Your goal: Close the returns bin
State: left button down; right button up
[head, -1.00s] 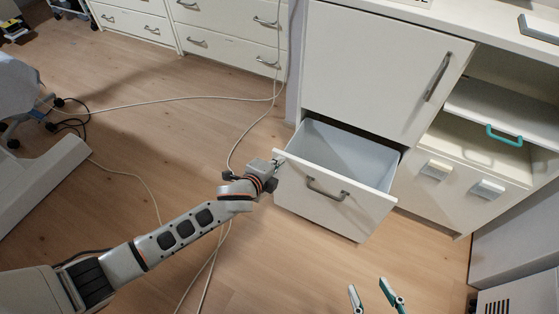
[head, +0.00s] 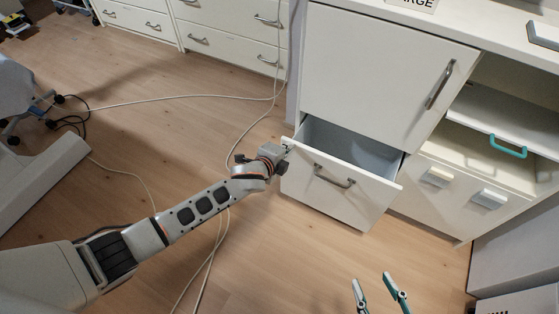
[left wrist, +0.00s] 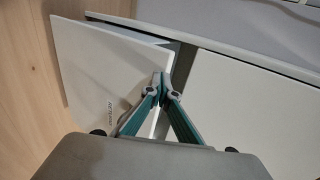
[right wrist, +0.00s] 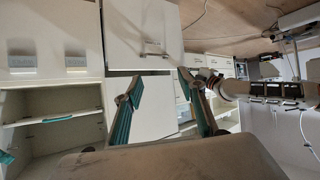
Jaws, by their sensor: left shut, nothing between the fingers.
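The returns bin is a white pull-out drawer (head: 338,192) with a grey bar handle (head: 334,177) and a grey inner tub (head: 350,147). It stands partly open below a closed white cabinet door. In the left wrist view its white front (left wrist: 85,65) carries small lettering. My left gripper (head: 287,148) is shut and empty at the top left corner of the bin front. In the left wrist view its closed fingertips (left wrist: 163,84) are at the panel's edge; I cannot tell whether they touch. My right gripper (head: 373,281) is open and empty, low in front of the cabinets; it also shows in the right wrist view (right wrist: 154,85).
The cabinet door (head: 380,65) is above the bin. A thin cable (head: 228,190) runs across the wood floor near my left arm. Floor before the bin is clear.

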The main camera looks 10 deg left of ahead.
pick_arm(q)
jog(key=w+d+b, duration=0.2)
jog(key=w+d, duration=0.1)
jog(key=w, duration=0.6)
jog(key=shift+w, duration=0.15)
pick_arm(e)
jog(key=shift+w+a+r+m+t+y, duration=0.2)
jog(key=shift+w+a+r+m, duration=0.05)
jog(key=shift+a+r, duration=0.3)
jog(key=shift+w+a+r+m+t+y, duration=0.25)
jog(key=shift+a+r, duration=0.2)
jog(key=shift+a, duration=0.15)
jog(key=shift+s, duration=0.1)
